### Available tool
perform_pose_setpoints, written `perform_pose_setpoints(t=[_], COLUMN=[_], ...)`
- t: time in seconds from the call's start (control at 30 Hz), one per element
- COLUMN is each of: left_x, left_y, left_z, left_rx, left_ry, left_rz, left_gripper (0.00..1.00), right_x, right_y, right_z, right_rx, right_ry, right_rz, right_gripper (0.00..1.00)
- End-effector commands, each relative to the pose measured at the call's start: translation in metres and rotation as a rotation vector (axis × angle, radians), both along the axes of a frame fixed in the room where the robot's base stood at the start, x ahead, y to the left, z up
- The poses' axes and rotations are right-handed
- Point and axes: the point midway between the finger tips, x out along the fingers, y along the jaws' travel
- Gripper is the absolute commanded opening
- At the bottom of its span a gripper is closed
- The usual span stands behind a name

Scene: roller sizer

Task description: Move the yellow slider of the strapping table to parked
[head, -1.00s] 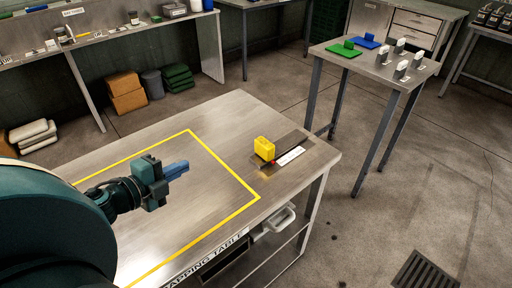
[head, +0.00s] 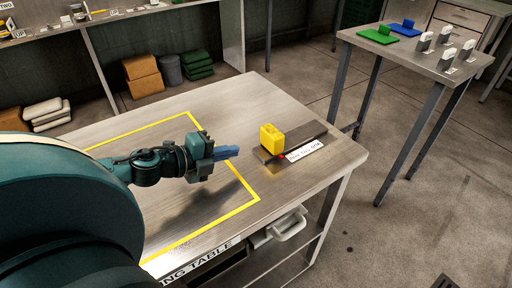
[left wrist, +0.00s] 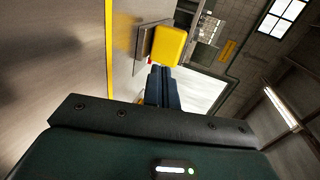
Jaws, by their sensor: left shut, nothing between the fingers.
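The yellow slider (head: 271,138) stands upright on a dark track (head: 302,134) near the right end of the metal strapping table (head: 225,104). A small red mark and a white label (head: 304,150) lie at the track's front side. My left gripper (head: 232,152) is shut and empty above the table, to the left of the slider and apart from it. In the left wrist view, the slider (left wrist: 167,46) shows just beyond the shut fingers (left wrist: 163,85). My right gripper is not in view.
A yellow line (head: 236,178) outlines an area on the table top. A side table (head: 440,62) with green and blue plates and several white-topped blocks stands at the right. Open shelving with a white handled item (head: 283,227) is under the strapping table.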

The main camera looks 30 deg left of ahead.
Motion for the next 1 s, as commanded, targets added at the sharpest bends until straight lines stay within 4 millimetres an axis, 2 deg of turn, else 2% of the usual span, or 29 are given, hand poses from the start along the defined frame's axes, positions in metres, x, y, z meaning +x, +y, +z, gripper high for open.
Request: perform_pose_setpoints(t=[0.17,0.47,1.0], left_x=[0.019,0.038,0.069], left_y=[-0.006,-0.015,-0.027], left_z=[-0.008,-0.013,-0.011], left_rx=[0.005,0.001,-0.002], left_ry=[-0.003,-0.002,0.0], left_rz=[0.0,0.002,0.005], left_gripper=[0.0,0.0,0.0], right_x=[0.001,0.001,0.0], right_y=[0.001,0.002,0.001], right_z=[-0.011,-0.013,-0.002], right_rx=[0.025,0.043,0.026], right_ry=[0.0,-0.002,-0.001], right_rz=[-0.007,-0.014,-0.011], right_gripper=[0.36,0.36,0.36])
